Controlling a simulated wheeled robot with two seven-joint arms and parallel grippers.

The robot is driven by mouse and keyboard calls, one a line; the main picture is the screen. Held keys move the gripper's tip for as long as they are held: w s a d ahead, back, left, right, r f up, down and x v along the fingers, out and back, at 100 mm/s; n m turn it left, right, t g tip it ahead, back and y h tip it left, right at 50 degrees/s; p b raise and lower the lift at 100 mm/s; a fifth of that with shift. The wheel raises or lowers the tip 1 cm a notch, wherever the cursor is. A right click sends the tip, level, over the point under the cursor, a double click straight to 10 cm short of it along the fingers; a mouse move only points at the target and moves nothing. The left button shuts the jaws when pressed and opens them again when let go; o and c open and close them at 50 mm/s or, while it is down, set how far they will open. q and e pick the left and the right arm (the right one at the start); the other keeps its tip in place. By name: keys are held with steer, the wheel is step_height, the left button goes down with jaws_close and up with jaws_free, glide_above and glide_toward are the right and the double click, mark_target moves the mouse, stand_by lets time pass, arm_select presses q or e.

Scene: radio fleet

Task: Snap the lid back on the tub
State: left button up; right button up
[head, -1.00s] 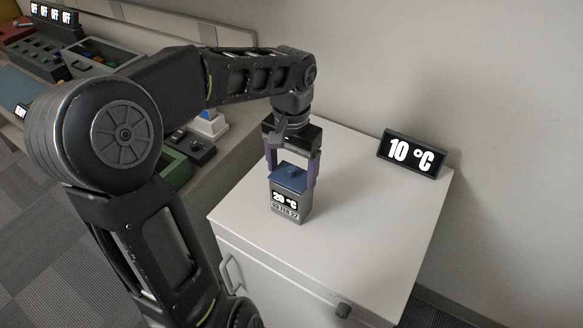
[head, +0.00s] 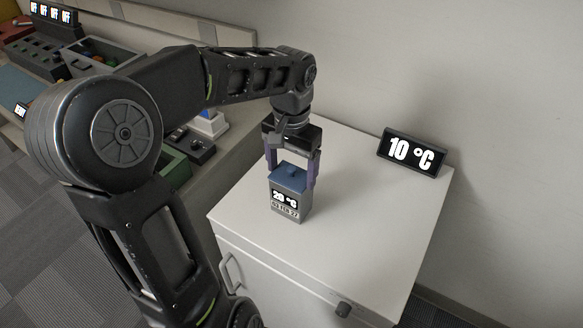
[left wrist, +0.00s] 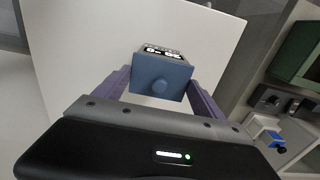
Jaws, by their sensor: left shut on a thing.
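The grey tub (head: 287,213) stands upright on the white cabinet top, with a display reading about 20 °C and a date label below it. The blue lid (head: 289,177), with a small knob, sits on the tub's mouth and looks about level; I cannot tell if it is snapped down. My left gripper (head: 292,172) points down, its purple fingers shut on the lid's two sides. In the left wrist view the lid (left wrist: 161,79) lies between the fingers, with part of the tub's label (left wrist: 162,50) beyond it. My right gripper is not in view.
A black display reading 10 °C (head: 411,153) stands at the cabinet's back right. The white cabinet top (head: 365,225) is clear around the tub. A workbench with a green tray (head: 172,170), black switch boxes and other bins runs along the left. A wall rises behind.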

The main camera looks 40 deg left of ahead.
arm_select(q)
steer(key=o, duration=1.4)
steer(key=shift+o, duration=0.2)
steer(key=shift+r, duration=0.15)
steer(key=shift+r+p, duration=2.8)
steer(key=shift+r, duration=0.6)
jaws_close()
